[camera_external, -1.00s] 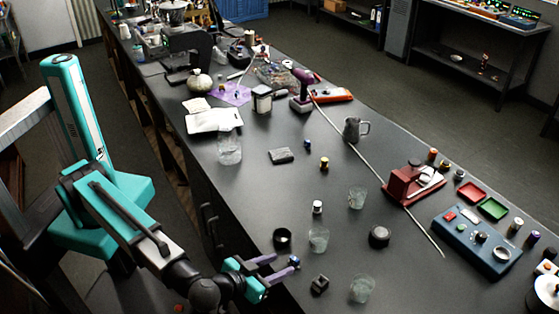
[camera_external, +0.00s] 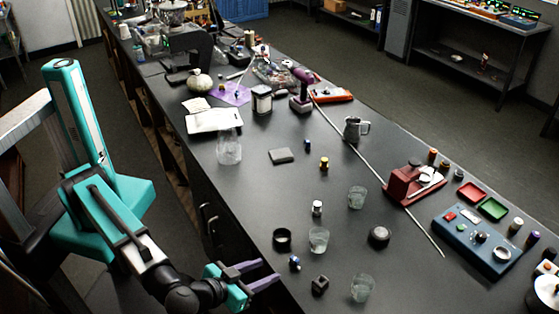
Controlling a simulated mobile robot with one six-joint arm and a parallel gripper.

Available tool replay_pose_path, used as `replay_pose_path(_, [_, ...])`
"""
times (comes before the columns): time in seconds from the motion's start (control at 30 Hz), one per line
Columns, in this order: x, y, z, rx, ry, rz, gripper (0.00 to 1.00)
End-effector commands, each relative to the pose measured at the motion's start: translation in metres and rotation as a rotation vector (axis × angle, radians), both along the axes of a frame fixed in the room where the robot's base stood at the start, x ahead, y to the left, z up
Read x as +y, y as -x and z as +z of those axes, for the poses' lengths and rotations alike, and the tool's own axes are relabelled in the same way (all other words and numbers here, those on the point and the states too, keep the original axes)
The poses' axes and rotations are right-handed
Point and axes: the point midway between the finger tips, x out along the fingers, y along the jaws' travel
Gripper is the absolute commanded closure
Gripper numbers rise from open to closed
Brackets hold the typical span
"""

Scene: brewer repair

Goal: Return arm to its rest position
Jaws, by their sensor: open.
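My gripper (camera_external: 266,273) is at the near left edge of the dark workbench (camera_external: 262,205). Its two purple fingers are apart and point right, with nothing seen between them. A small blue and silver piece (camera_external: 294,263) sits on the bench just right of the fingertips, apart from them. My arm reaches down from the teal column at the left, with its elbow bent. The lower part of the wrist is cut off by the bottom of the picture.
Close to my gripper stand a black ring-shaped cup (camera_external: 282,239), a clear glass (camera_external: 318,240), a small black block (camera_external: 320,285) and another glass (camera_external: 361,288). A blue control box (camera_external: 477,240) lies at the right.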

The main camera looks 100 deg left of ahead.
Motion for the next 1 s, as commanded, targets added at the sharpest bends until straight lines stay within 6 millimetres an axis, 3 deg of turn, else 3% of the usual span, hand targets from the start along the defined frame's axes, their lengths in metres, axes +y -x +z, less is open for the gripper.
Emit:
replay_pose_path(0.47, [0.003,0.001,-0.006,0.016,-0.002,0.0,0.59])
replay_pose_path(0.67, [0.019,0.007,-0.049,0.138,-0.003,-0.013,0.59])
replay_pose_path(1.0, [0.056,0.028,-0.142,0.43,0.014,-0.067,0.59])
